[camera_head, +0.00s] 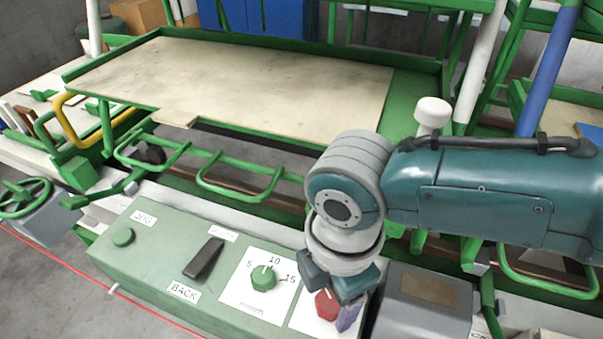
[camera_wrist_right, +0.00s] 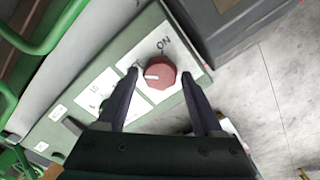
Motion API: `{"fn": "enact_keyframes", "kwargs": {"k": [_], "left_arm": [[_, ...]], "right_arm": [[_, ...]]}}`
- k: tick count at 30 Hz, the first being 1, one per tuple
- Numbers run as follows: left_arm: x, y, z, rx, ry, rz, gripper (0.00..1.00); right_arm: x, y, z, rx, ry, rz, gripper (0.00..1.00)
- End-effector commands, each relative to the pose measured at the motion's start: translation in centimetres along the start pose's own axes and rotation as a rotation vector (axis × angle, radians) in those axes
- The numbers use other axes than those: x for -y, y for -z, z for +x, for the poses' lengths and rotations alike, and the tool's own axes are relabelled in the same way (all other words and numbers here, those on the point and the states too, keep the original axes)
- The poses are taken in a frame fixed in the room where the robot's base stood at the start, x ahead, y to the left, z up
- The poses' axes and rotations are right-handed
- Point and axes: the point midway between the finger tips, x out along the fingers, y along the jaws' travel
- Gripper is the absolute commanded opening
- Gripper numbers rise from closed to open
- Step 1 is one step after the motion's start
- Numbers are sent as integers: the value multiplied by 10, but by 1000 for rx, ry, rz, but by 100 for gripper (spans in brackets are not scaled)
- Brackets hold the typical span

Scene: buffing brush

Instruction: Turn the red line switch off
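The red line switch (camera_head: 326,305) is a round red knob on a white plate at the right end of the green control panel (camera_head: 150,253). In the right wrist view the red knob (camera_wrist_right: 160,71) has a white mark toward the left. The word ON stands at its upper right; lettering at its left is partly hidden by a finger. My right gripper (camera_head: 336,304) is at the knob, fingers pointing down. In the wrist view my right gripper (camera_wrist_right: 161,76) is open, with one finger on each side of the knob. I cannot tell whether they touch it. My left gripper is not in view.
A green dial (camera_head: 263,277) marked 5, 10, 15, a black lever (camera_head: 204,258) and a green button (camera_head: 123,237) share the panel. A grey box (camera_head: 420,303) stands close to the right of the gripper. Green rails (camera_head: 240,190) run behind the panel.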

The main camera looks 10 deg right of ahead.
Motion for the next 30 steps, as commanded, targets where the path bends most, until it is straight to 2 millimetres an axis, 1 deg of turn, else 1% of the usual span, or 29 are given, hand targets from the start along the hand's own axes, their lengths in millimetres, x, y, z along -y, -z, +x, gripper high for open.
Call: {"fn": "enact_keyframes", "kwargs": {"k": [1,3,11,14,19,24,27,30], "left_arm": [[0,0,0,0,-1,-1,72],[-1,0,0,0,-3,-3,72],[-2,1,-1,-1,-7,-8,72],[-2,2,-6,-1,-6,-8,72],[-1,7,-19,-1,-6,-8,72],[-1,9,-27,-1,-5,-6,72],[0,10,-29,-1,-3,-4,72],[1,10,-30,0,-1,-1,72]], "right_arm": [[0,0,0,1,0,1,75],[0,-1,0,1,0,1,81],[0,-1,-2,2,0,2,81],[0,-1,-13,2,0,2,81],[-1,-1,-47,1,-3,1,81],[-1,-1,-79,0,-3,1,81],[0,0,-91,1,-1,1,81],[0,-1,-97,2,-1,2,81]]}}
